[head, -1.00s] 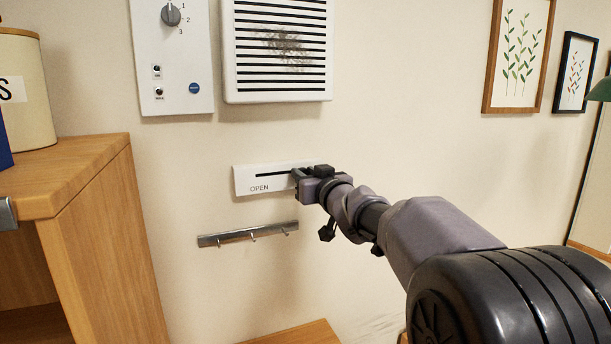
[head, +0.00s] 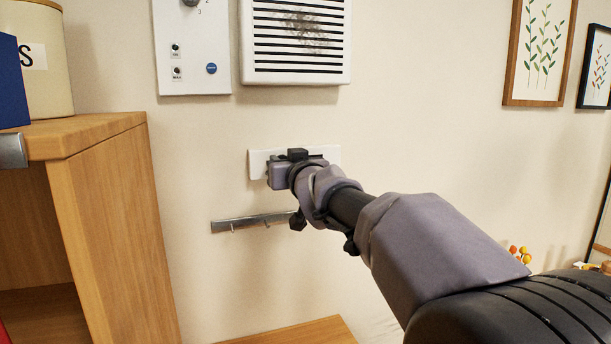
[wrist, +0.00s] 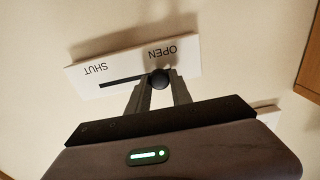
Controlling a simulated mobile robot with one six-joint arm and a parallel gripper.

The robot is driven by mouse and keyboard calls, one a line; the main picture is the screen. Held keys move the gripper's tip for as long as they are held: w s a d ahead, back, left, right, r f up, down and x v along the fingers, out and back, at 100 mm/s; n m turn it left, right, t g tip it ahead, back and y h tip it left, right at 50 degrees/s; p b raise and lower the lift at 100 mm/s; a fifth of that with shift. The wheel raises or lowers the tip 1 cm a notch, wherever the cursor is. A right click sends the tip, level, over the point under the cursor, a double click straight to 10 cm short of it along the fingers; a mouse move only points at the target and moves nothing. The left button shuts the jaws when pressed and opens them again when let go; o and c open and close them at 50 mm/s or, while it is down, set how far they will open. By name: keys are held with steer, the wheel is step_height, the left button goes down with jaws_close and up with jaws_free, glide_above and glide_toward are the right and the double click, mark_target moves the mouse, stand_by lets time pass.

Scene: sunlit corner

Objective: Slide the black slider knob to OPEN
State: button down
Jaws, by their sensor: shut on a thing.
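The white slider plate (head: 257,168) is on the wall below the vent, partly hidden by my gripper (head: 279,173) in the head view. In the wrist view the plate (wrist: 90,68) appears upside down, with OPEN at right and SHUT at left. The round black slider knob (wrist: 160,77) is at the OPEN end of the dark slot, beside the word OPEN. The two fingers of my gripper (wrist: 160,88) are shut on the knob. The head view does not show the knob clearly.
A metal hook rail (head: 250,222) is just below the plate. A vent (head: 296,78) and a control panel (head: 192,80) are above. A wooden cabinet (head: 115,220) stands at left. Framed pictures hang at right, with bare wall between.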

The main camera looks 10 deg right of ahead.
steer(key=shift+a, duration=0.1)
steer(key=c, duration=1.4)
jaws_free()
steer(key=shift+a, duration=0.1)
steer(key=shift+o, duration=1.2)
steer(key=shift+a, duration=0.15)
steer(key=s+d+p, duration=0.1)
steer(key=s+d, duration=0.1)
steer(key=s, duration=0.6)
steer(key=s+d+p, duration=0.1)
steer(key=s, duration=0.8)
steer(key=shift+d, duration=0.35)
